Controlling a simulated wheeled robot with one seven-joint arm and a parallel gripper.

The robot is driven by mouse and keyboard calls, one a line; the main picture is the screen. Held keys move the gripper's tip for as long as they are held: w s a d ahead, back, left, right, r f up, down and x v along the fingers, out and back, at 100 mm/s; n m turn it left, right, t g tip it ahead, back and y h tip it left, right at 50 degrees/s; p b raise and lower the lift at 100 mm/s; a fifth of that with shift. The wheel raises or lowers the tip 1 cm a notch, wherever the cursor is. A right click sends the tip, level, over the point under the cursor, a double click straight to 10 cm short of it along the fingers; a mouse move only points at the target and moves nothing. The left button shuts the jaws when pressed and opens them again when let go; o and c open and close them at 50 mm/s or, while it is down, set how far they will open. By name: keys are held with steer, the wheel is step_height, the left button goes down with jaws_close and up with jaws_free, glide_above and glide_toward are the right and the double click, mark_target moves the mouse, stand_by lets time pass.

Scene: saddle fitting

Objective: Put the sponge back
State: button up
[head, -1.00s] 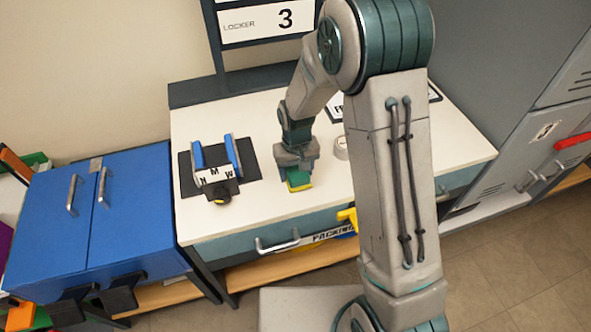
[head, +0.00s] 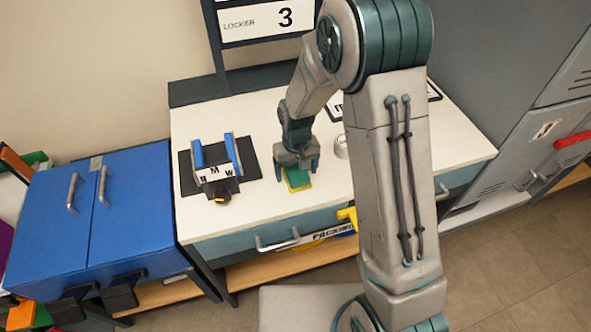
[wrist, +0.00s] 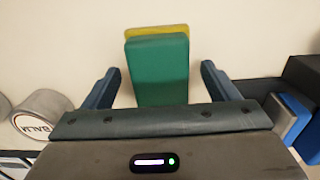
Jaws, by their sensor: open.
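The sponge (head: 297,181), green on top with a yellow layer below, lies on the white tabletop. My gripper (head: 297,165) is just above and behind it in the head view. In the wrist view the sponge (wrist: 157,68) lies between and ahead of the two fingers of my gripper (wrist: 160,88). The fingers are open, with a clear gap on both sides of the sponge, and hold nothing.
A round tin (wrist: 42,117) marked BALM is near the gripper. A blue cabinet (head: 140,210) stands left of the table (head: 255,215). The table's front left is clear.

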mark_target(296, 170)
step_height(296, 170, up, 11)
steer(key=s+d+r+m+t, duration=0.1)
steer(key=s+d+r, duration=0.4)
steer(key=s, duration=0.4)
steer(key=s+d+r+m+t, duration=0.2)
steer(key=s+d+r, duration=0.3)
steer(key=s+d, duration=0.3)
steer(key=shift+s+d+r, duration=0.2)
steer(key=shift+s+d, duration=0.05)
steer(key=shift+s, duration=0.7)
steer(key=shift+c, duration=0.3)
